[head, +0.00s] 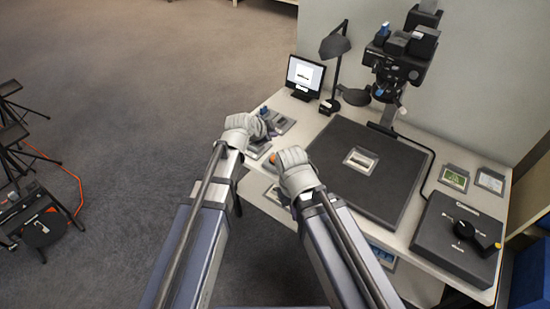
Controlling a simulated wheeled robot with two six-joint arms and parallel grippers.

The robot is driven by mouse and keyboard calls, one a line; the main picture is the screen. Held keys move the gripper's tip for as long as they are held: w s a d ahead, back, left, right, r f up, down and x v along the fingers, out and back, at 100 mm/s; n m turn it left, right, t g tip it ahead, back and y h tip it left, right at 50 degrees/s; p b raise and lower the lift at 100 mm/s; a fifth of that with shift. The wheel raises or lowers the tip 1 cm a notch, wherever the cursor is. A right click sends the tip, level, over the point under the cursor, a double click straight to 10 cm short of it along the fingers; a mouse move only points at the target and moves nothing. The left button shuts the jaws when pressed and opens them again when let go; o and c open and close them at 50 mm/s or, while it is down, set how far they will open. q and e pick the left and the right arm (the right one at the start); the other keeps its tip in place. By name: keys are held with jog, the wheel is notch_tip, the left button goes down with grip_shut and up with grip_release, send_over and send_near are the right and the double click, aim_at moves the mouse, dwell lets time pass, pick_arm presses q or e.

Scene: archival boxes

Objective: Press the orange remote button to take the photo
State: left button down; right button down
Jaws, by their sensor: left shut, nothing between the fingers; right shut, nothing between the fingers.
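A small orange spot, probably the remote button (273,158), shows on the table's left side, just left of my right gripper. It is partly hidden by that gripper. My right gripper (292,160) is shut and empty, over the table's left edge. My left gripper (246,126) is shut and empty, farther up at the table's far left edge, near some small grey items. A dark camera (396,66) on a stand is at the back of the table. A framed picture (361,160) lies on the dark board (335,138) below it.
A lit monitor (305,74) and a black lamp (335,48) stand at the back left. Two small cards (454,178) and a dark box (456,245) with a black handle are at the right. Black stands and an orange cable (72,177) are on the floor at left.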

aim_at(272, 160)
pick_arm(q)
jog(key=shift+f, duration=0.1)
notch_tip(272, 160, down, 9)
jog(key=b, duration=0.9)
dwell(1.6)
jog(key=shift+f+b, duration=0.25)
jog(key=shift+b, duration=0.1)
jog(key=shift+f+b, duration=0.5)
dwell(0.7)
dwell(0.4)
jog(key=shift+r+p, duration=0.95)
jog(key=shift+p, duration=0.05)
